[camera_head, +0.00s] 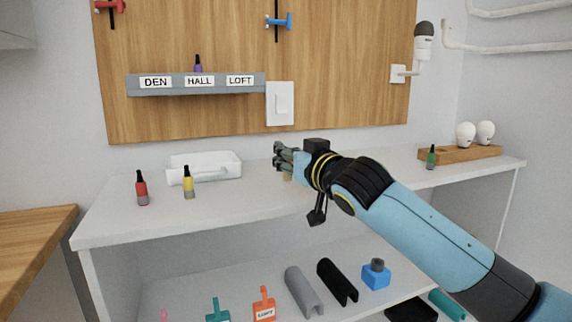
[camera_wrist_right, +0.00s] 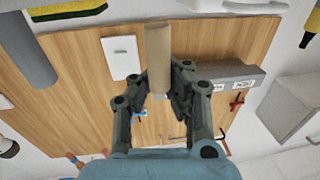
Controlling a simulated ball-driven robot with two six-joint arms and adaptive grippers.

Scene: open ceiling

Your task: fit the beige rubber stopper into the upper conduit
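My right gripper (camera_head: 284,159) is over the white counter in the middle of the camera_head view. In the right wrist view its fingers (camera_wrist_right: 168,80) are closed around the beige rubber stopper (camera_wrist_right: 158,50), a plain cylinder sticking out past the fingertips. The upper conduit (camera_head: 515,10) is a white pipe on the wall at the top right, far from the gripper. My left gripper is not in view.
A lower white pipe (camera_head: 510,48) runs beneath the upper one. A white tray (camera_head: 222,163), red bottle (camera_head: 141,190) and yellow bottle (camera_head: 188,183) stand left on the counter. A wooden holder (camera_head: 455,154) with white bulbs stands right. Several coloured items lie on the lower shelf.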

